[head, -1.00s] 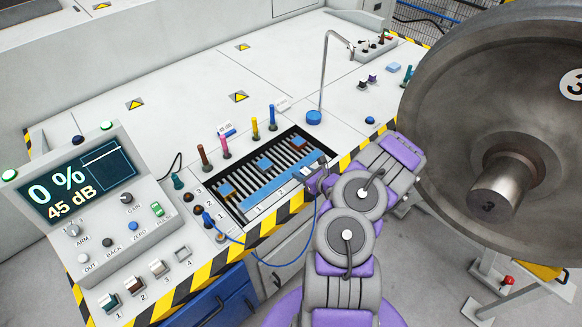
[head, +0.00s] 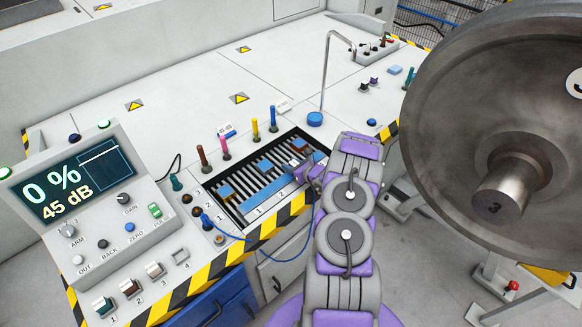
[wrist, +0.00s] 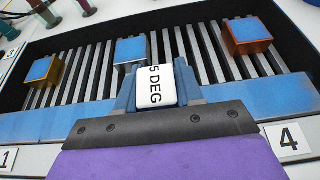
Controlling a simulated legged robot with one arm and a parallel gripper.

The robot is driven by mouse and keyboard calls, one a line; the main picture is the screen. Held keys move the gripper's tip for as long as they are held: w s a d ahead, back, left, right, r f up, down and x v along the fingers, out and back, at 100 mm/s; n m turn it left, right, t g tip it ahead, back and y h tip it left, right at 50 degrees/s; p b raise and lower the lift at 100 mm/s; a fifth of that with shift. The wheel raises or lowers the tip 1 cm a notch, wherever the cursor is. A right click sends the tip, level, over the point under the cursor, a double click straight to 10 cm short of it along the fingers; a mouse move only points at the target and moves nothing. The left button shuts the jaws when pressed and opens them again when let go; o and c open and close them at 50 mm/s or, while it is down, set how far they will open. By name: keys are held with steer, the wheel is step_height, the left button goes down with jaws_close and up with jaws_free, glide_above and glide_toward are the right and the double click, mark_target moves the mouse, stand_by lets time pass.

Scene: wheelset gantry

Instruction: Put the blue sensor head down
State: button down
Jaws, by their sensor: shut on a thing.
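My gripper (head: 303,171) is over the near right part of the slatted tray (head: 232,213). It is shut on the blue sensor head (wrist: 155,86), whose white face reads "5 DEG" in the wrist view. A thin blue cable (head: 236,238) runs from the console's socket area towards my gripper. The wrist view shows the head above the blue strip and near edge of the slats; whether it touches them I cannot tell. Blue-topped blocks stand on the slats: gold (wrist: 43,70), silver (wrist: 131,50) and copper (wrist: 247,36).
Number plates, including 4 (wrist: 288,139), line the tray's near edge. Coloured pegs (head: 254,128) stand behind the tray. A screen console (head: 80,190) is at left; a large wheel (head: 450,110) is at right. The bench top behind is mostly clear.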

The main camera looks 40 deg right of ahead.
steer(key=shift+d, duration=0.15)
steer(key=c, duration=1)
jaws_free()
steer(key=shift+d, duration=0.2)
steer(key=shift+o, duration=1.4)
steer(key=shift+a, duration=0.15)
steer(key=shift+a+r, duration=0.1)
steer(key=shift+a, duration=0.05)
